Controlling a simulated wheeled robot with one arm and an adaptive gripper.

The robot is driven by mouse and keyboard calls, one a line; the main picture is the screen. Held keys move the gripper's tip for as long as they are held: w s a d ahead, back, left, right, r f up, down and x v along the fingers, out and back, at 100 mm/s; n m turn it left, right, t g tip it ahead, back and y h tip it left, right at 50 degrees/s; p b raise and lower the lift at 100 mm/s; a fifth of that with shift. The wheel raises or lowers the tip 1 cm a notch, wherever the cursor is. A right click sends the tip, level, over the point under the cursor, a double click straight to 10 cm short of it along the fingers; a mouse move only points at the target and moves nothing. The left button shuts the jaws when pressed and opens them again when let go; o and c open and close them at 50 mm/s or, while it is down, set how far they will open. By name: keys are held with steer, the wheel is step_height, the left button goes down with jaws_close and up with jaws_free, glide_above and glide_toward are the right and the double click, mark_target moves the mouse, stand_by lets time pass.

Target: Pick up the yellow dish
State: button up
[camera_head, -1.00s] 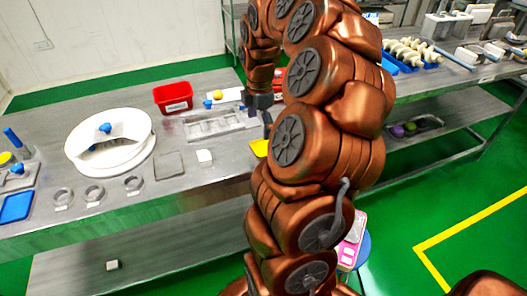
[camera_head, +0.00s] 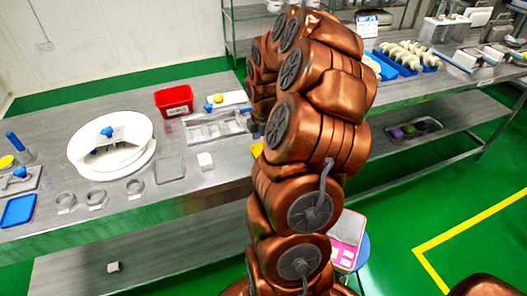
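The yellow dish (camera_head: 257,149) lies on the metal table. Only a small yellow part of it shows at the left edge of my copper-coloured arm, which hides the rest. My gripper (camera_head: 257,131) is mostly hidden behind my arm, just above and close to the dish. Only a small dark part of it shows. I cannot see its fingertips or whether it touches the dish.
A grey metal tray (camera_head: 215,127) and a white cube (camera_head: 205,161) stand left of the dish. A red bin (camera_head: 174,100) is farther back. A large white round stand (camera_head: 110,155) and several metal rings are at the left. A pink scale (camera_head: 347,231) is right of my arm.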

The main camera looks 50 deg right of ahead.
steer(key=shift+c, duration=0.4)
steer(key=c, duration=1)
steer(key=shift+r+b, duration=0.4)
steer(key=shift+r, duration=1.15)
steer(key=shift+a+r, duration=0.2)
steer(key=shift+r, duration=0.05)
steer(key=a, duration=0.5)
steer(key=a+r+b, duration=0.1)
steer(key=a, duration=0.4)
steer(key=s+a+b, duration=0.1)
steer(key=a, duration=0.4)
steer(key=shift+a+r, duration=0.25)
steer(key=shift+a, duration=0.1)
